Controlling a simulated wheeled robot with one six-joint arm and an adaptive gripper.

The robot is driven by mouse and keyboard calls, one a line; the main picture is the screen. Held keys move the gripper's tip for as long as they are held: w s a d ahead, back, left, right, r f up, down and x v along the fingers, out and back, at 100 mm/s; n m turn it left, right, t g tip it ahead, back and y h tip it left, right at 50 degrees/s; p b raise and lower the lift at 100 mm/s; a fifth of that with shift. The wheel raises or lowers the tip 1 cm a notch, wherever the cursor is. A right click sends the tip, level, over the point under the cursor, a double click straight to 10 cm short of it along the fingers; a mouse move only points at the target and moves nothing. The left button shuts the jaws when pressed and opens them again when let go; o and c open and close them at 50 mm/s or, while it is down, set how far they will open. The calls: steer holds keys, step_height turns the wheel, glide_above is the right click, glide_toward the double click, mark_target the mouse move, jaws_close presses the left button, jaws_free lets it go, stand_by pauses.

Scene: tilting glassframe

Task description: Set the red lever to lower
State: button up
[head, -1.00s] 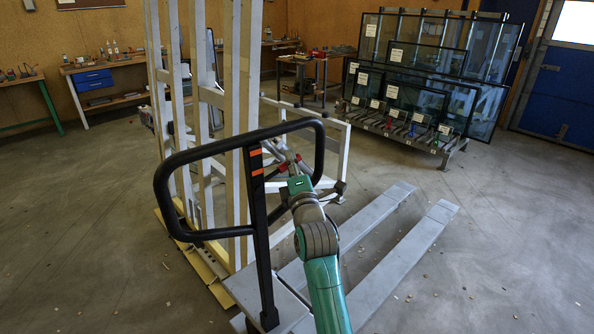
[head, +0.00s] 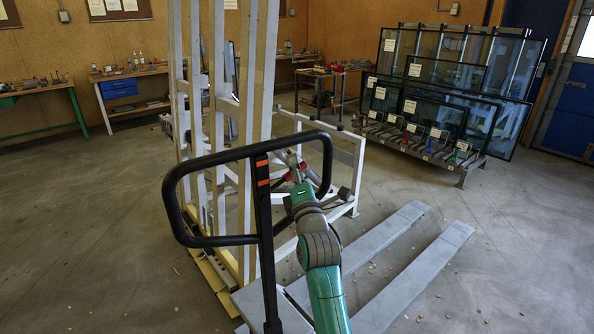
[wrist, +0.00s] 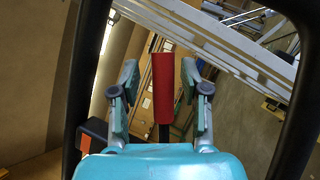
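The red lever (wrist: 163,90) stands upright in the wrist view, between the two fingers of my gripper (wrist: 160,82). A gap shows on each side of it, so the fingers are open and seem not to touch it. In the head view my gripper (head: 297,172) reaches through the black loop handle (head: 233,152) of the pallet truck. Small red parts (head: 281,181) show beside it there, but I cannot tell which one is the lever.
The black handle surrounds my gripper closely in the wrist view (wrist: 84,80). The truck's grey forks (head: 425,262) extend to the right. A white frame (head: 238,105) stands at left, glass panes (head: 440,75) on a rack at back right.

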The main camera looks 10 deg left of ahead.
steer(key=shift+d, duration=0.1)
steer(key=v, duration=1.2)
steer(key=shift+f, duration=0.1)
steer(key=s+d+f+m+g+h, duration=0.1)
steer(key=s+d+f+m+h, duration=0.2)
steer(key=s+d+f+m, duration=0.55)
steer(key=s+d+f+m+g+h, duration=0.15)
steer(key=s+d+f+m, duration=0.25)
steer(key=s+d+f, duration=1)
steer(key=s+d+m+g+h, duration=0.1)
steer(key=s+m, duration=0.6)
steer(key=s, duration=0.8)
steer(key=s+d+m+g+h, duration=0.1)
steer(key=s+d+m+h, duration=0.2)
steer(key=s, duration=1.2)
steer(key=d+m, duration=0.2)
steer(key=m, duration=0.2)
steer(key=shift+s+d+f+h, duration=0.3)
steer(key=shift+s+d+h, duration=0.05)
steer(key=shift+d, duration=0.05)
